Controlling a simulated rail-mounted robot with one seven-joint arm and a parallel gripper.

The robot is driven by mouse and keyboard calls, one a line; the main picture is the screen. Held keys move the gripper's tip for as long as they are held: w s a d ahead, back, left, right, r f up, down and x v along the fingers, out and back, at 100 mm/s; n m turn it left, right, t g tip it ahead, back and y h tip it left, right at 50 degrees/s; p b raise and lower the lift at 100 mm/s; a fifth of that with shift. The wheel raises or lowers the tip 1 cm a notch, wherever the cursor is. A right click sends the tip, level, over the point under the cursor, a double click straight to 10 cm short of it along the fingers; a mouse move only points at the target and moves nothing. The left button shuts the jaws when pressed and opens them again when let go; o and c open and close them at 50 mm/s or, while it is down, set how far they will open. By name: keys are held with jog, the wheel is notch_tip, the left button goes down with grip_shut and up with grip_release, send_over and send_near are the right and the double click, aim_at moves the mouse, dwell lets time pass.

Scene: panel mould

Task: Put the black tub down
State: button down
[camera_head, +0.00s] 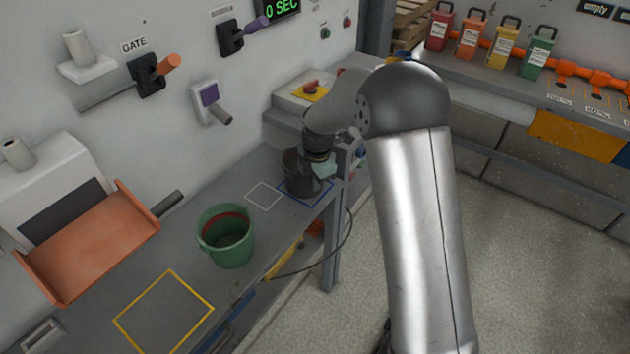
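The black tub (297,180) is at the far end of the grey workbench. It appears to be within or just above the blue square outline (312,199). My arm reaches to it from the right, and my gripper (320,167) is at its upper right side, overlapping its rim in the picture. The fingers are small and partly hidden by my wrist, so whether they are shut on the tub does not show. Whether the tub's base touches the bench is also unclear.
A green bucket (226,238) stands on the bench nearer me. A white square outline (264,195) and a yellow one (163,312) are empty. An orange tray (88,246) is at the left. A bench post (335,240) and dark cable are near the tub.

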jog(key=shift+f, duration=0.15)
jog(key=c, duration=1.7)
grip_release()
notch_tip(320, 180, up, 12)
jog(key=s, duration=0.1)
jog(key=s+d+m, duration=0.4)
jog(key=s+m, duration=0.4)
jog(key=s, duration=0.2)
jog(key=s+d+m, duration=0.5)
jog(key=s+m, duration=0.3)
jog(key=s, duration=0.3)
jog(key=s+d+m, duration=0.5)
jog(key=s+m, duration=0.3)
jog(key=s, duration=0.3)
jog(key=shift+g+h, duration=0.3)
